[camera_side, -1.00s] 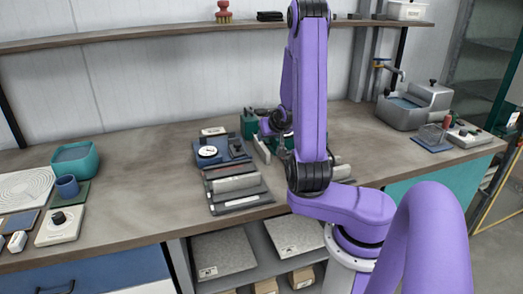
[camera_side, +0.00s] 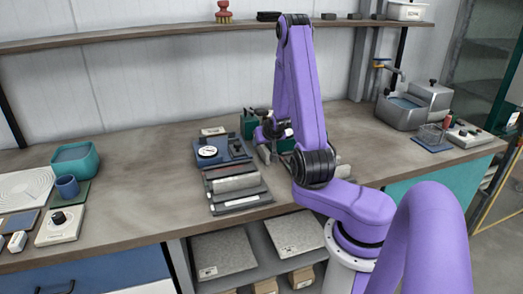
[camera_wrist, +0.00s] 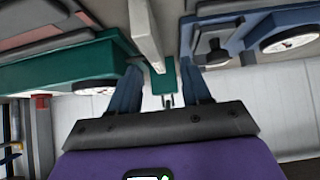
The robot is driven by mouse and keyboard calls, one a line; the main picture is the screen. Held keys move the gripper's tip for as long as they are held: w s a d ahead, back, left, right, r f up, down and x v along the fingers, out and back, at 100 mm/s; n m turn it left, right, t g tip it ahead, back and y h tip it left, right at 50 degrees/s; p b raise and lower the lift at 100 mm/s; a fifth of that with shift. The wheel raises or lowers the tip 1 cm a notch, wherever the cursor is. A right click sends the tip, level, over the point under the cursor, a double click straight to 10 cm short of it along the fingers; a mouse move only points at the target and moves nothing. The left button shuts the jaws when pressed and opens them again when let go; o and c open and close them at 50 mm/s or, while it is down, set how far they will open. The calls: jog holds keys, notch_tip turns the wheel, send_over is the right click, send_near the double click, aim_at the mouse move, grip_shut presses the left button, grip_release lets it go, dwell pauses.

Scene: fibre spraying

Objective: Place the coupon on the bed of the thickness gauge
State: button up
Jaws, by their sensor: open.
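A blue gauge-like device with a round white dial (camera_side: 208,152) sits mid-bench; in the wrist view it is at the upper right (camera_wrist: 255,35). A green device (camera_wrist: 60,70) with a similar dial is at the left of the wrist view. In the side view my arm mostly hides it. I cannot tell which is the thickness gauge. My gripper (camera_wrist: 160,90) is open, its two blue fingers apart between these devices. A pale upright bar (camera_wrist: 146,35) shows in line with the gap; I cannot tell whether it is between the fingers. No coupon can be made out for certain.
Dark trays with grey blocks (camera_side: 238,183) lie in front of the blue device. A small green block (camera_side: 248,124) stands behind it. A teal tub (camera_side: 76,160) is at left and a grey bath (camera_side: 415,105) at right.

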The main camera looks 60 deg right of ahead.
aim_at(263, 146)
jog(key=x, duration=0.3)
jog(key=shift+s+d+f, duration=0.15)
jog(key=shift+d+f, duration=0.2)
jog(key=shift+w+d+f, duration=0.35)
jog(key=shift+f, duration=0.15)
grip_shut()
